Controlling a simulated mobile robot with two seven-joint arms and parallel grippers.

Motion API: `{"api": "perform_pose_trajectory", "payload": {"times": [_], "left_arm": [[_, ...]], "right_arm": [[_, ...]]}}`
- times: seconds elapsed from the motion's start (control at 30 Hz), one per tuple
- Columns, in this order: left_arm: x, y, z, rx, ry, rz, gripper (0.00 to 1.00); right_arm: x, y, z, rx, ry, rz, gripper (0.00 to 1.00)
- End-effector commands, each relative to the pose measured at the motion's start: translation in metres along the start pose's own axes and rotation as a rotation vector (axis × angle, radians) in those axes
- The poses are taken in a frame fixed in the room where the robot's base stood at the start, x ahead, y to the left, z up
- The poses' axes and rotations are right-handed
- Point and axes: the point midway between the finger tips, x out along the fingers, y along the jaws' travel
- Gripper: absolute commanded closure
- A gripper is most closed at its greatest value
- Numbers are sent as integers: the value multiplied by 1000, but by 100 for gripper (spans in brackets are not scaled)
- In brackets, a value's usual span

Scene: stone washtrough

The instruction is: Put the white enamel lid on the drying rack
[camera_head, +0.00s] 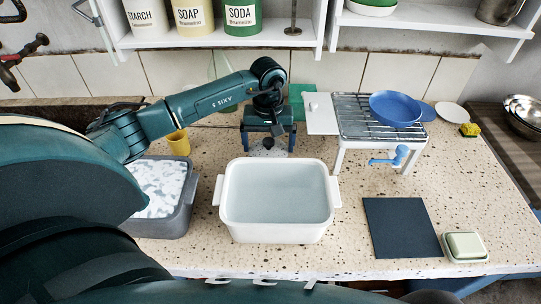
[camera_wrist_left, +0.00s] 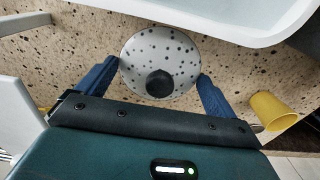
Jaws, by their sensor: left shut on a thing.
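The white enamel lid (camera_wrist_left: 181,58), speckled grey with a dark round knob, shows between my blue fingers in the left wrist view. In the head view it is a small pale patch (camera_head: 280,154) behind the white basin, partly hidden by the gripper. My left gripper (camera_head: 268,138) points down, shut on the lid with a finger at each side of its rim. I cannot tell whether the lid touches the counter. The drying rack (camera_head: 350,122), metal bars on a white stand, is to the right; a blue pan (camera_head: 395,108) lies on its right part. My right gripper is not in view.
A white basin (camera_head: 276,231) stands in front of the gripper. A grey tub with suds (camera_head: 180,222) and a yellow cup (camera_head: 179,143) are left. A white side board (camera_head: 321,118) adjoins the rack. A dark mat (camera_head: 401,228) and green soap box (camera_head: 464,246) lie front right.

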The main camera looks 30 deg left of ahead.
Motion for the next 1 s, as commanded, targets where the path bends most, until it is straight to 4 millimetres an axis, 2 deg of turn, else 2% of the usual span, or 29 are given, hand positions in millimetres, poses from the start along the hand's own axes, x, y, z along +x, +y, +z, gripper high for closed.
{"api": "perform_pose_trajectory", "payload": {"times": [0.1,0.27,0.5,0.87,0.9,1.0], "left_arm": [[15,0,0,-1,-1,0,35],[26,1,0,1,0,1,35],[57,1,0,1,-1,1,35],[63,0,0,1,2,0,35],[64,0,0,1,2,0,6],[62,0,0,1,1,1,0]], "right_arm": [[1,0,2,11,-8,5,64],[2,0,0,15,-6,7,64],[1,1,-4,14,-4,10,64],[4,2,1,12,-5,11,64],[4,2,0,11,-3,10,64],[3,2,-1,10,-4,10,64]]}}
